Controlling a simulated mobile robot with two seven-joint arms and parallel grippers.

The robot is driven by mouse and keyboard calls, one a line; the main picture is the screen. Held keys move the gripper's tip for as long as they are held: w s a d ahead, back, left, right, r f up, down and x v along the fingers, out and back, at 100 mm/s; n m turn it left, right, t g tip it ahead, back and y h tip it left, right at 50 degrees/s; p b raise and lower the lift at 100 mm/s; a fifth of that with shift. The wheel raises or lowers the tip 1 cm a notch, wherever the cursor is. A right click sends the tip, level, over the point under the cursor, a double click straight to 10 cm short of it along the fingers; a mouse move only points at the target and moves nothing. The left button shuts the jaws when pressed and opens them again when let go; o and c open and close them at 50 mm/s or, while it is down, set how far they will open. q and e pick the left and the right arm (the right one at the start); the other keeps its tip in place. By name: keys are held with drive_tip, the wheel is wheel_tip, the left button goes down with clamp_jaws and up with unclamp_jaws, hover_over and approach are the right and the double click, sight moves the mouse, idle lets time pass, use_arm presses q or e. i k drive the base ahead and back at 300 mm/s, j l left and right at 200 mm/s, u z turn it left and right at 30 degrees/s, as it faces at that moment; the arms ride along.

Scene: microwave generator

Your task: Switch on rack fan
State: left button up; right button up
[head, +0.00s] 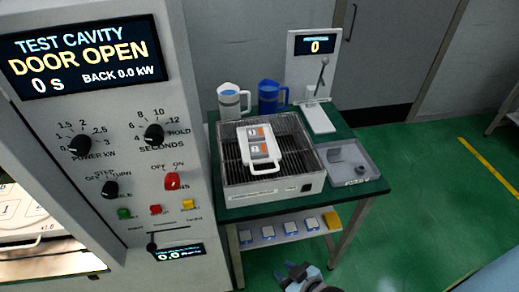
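The rack (232,198) is a light grey box with dark slats on top, standing on the green-topped table. A small black switch (306,188) sits at the right end of its front face; its position is too small to read. A white tray with a handle (262,165) rests on the slats, holding two labelled packs. My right gripper (294,268) shows at the bottom edge, below and in front of the rack, apart from it. Its fingers look spread, with nothing between them. My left gripper is out of view.
A panel (185,75) with knobs and a "DOOR OPEN" display (80,55) stands at left. A white jug (229,100), a blue jug (268,97) and a scale-like stand (318,118) are behind the rack. A grey tray (365,170) lies right of it. The lower shelf (285,240) holds small items.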

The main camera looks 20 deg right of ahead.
sight(307, 187)
drive_tip(key=z, duration=1.2)
drive_tip(key=j, duration=0.3)
drive_tip(key=i+j+u, duration=0.1)
drive_tip(key=j, duration=0.25)
